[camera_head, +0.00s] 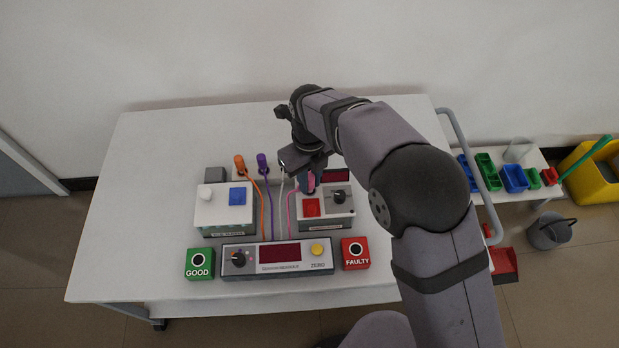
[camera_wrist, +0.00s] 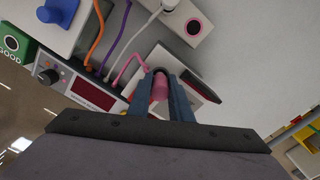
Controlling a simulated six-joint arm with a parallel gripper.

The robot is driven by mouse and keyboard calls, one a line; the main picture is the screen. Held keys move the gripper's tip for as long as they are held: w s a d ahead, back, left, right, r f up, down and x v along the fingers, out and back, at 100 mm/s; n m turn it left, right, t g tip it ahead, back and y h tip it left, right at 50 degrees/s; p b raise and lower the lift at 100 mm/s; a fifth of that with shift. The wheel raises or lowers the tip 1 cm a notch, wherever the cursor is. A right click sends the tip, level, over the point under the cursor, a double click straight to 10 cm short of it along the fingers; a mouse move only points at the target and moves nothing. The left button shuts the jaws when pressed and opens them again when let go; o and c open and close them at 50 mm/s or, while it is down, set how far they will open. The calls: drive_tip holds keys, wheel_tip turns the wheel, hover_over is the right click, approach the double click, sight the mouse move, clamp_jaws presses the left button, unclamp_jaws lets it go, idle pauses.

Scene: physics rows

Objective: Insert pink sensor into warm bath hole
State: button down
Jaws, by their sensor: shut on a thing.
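The pink sensor (camera_wrist: 160,86) is held between the two fingers of my gripper (camera_wrist: 163,92), with its pink cable running off to the left. In the head view my gripper (camera_head: 306,180) is over the back left part of the warm bath (camera_head: 340,210), the grey-white box with a red square and a black knob. The bath also shows under the fingers in the wrist view (camera_wrist: 150,62). The sensor's lower end and the bath hole are hidden by the fingers, so I cannot tell whether the tip is in the hole.
Orange (camera_head: 240,162) and purple (camera_head: 262,160) sensors stand behind the baths. A cold bath with a blue square (camera_head: 237,196) is at left. The display unit (camera_head: 278,260) sits in front, between the green GOOD box (camera_head: 199,264) and red FAULTY box (camera_head: 355,254).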

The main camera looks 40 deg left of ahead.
drive_tip(key=shift+f, duration=0.7)
drive_tip(key=c, duration=1.5)
unclamp_jaws()
drive_tip(key=shift+c, duration=0.2)
drive_tip(key=shift+o, duration=1.2)
drive_tip(key=shift+d+f, duration=0.1)
drive_tip(key=shift+d, duration=0.05)
drive_tip(key=shift+c, duration=0.4)
drive_tip(key=shift+o, duration=0.6)
drive_tip(key=shift+w+r+p, duration=0.15)
drive_tip(key=shift+r+p, duration=1.4)
drive_tip(key=shift+r, duration=0.55)
drive_tip(key=shift+r+p, duration=1.3)
drive_tip(key=shift+p, duration=0.05)
